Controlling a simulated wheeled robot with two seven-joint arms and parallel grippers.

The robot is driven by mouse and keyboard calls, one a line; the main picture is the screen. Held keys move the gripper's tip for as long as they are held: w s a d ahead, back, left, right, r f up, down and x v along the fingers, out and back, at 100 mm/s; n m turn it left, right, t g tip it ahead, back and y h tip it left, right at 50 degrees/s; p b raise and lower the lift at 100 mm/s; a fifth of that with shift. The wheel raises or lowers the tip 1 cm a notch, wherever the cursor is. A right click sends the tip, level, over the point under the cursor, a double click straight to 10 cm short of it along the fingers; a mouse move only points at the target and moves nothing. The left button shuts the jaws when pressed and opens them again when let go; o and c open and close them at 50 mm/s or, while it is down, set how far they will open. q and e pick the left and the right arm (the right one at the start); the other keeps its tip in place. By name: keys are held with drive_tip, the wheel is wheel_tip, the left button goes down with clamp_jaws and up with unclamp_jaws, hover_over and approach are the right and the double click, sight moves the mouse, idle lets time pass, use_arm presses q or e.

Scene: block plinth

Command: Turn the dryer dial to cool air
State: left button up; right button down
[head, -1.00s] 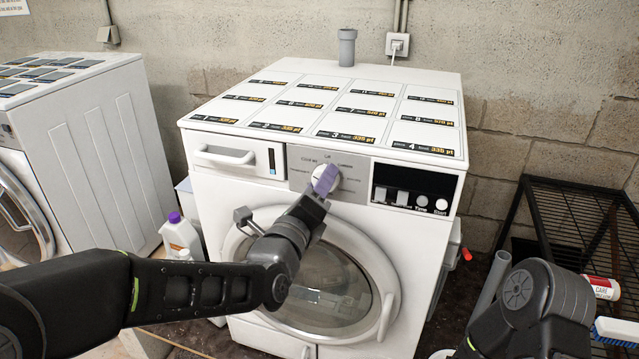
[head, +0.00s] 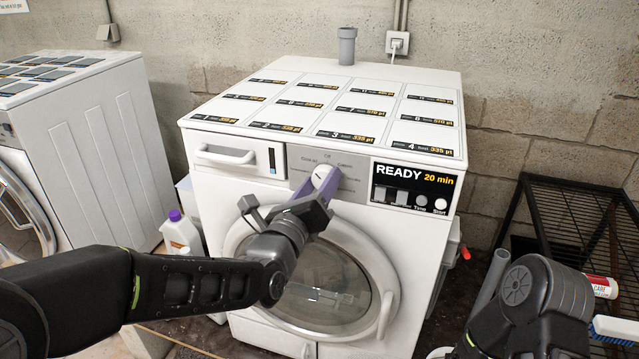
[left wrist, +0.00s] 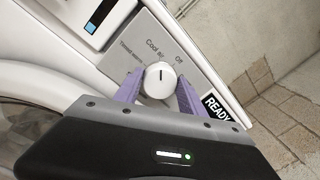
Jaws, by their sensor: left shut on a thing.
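The dryer (head: 235,185) is a white front-loader with a round door. Its white dial (head: 322,176) is on the grey panel at the top front; the dial (left wrist: 160,80) also shows in the left wrist view. Its dark mark points roughly at the "Cool air" label (left wrist: 155,49), with "Off" (left wrist: 180,57) to the right. My left gripper (head: 320,187) is shut on the dial, one purple finger on each side; the fingers (left wrist: 158,92) show in the left wrist view. My right arm is at the lower right; its gripper is out of view.
The lit display (head: 414,187) reads "READY 20 min" right of the dial. A second white machine (head: 90,150) stands at left. A detergent bottle (head: 181,236) stands between the machines. A black wire rack (head: 580,225) is at right.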

use_arm(q)
drive_tip(key=o, duration=1.4)
drive_tip(key=shift+c, duration=0.2)
drive_tip(key=b+v, duration=0.1)
drive_tip(key=v, duration=0.6)
drive_tip(key=shift+s+a, duration=0.2)
drive_tip(key=shift+s, duration=0.2)
